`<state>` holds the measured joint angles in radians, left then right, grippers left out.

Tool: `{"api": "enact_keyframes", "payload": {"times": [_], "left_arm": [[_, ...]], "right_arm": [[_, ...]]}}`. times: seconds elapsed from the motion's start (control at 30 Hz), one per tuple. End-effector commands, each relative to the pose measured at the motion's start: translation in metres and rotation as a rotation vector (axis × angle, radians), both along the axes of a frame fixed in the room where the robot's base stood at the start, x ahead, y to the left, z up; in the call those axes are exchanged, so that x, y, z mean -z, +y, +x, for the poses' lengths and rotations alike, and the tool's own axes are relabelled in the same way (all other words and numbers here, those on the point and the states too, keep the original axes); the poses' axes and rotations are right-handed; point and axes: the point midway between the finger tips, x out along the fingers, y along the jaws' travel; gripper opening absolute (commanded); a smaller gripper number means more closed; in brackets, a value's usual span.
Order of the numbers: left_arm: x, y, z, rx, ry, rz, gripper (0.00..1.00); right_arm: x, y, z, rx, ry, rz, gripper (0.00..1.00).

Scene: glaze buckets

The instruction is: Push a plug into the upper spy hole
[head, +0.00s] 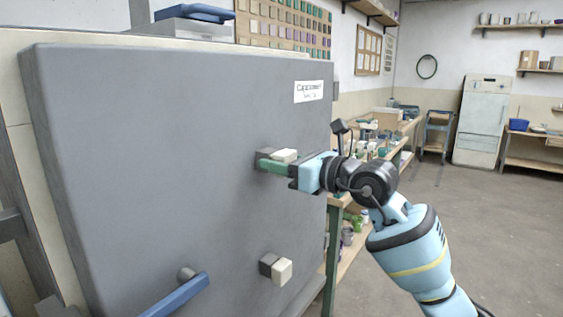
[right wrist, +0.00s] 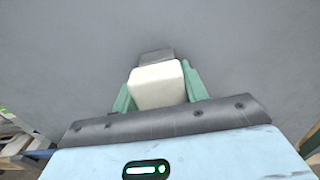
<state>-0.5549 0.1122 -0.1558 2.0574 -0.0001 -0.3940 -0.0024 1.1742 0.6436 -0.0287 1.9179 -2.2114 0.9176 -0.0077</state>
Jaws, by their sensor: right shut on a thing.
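The grey kiln door (head: 170,140) fills the left of the head view. A cream plug (head: 285,155) is at the upper spy hole, whose dark grey block (head: 264,158) stands out from the door. My right gripper (head: 272,166) is shut on this plug, with a green finger along its side. In the right wrist view the plug (right wrist: 157,85) sits between both green fingers, with a grey block (right wrist: 156,56) just beyond it. How deep the plug sits is hidden. A second cream plug (head: 282,271) is at the lower block (head: 267,263). My left gripper is not in view.
A blue handle (head: 176,296) sticks out at the door's lower left. A white label (head: 309,91) is on the door's upper right. A workbench (head: 385,150) with several items stands behind my right arm. The floor at right is clear.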

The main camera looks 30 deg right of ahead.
Motion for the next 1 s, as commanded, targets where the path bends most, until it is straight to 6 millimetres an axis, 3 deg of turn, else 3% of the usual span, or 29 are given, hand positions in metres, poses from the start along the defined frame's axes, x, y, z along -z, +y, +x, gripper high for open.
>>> {"api": "enact_keyframes", "payload": {"times": [0.47,0.5,0.67,0.87,1.0], "left_arm": [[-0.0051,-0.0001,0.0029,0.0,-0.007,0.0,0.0],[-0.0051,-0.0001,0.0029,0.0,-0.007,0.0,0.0],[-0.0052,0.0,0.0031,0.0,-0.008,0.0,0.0],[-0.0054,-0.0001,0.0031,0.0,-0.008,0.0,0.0],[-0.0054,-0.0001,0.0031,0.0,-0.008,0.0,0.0]], "right_arm": [[-0.001,0.0025,0.0061,0.0,-0.002,0.0,0.19],[-0.001,0.0025,0.0061,0.0,-0.002,0.0,0.46],[-0.0009,0.0025,0.006,0.0,-0.001,-0.001,0.67],[-0.0008,0.0025,0.006,0.0,-0.001,0.0,0.69],[-0.0003,0.0027,0.0062,0.0,0.0,0.0,0.8]]}}
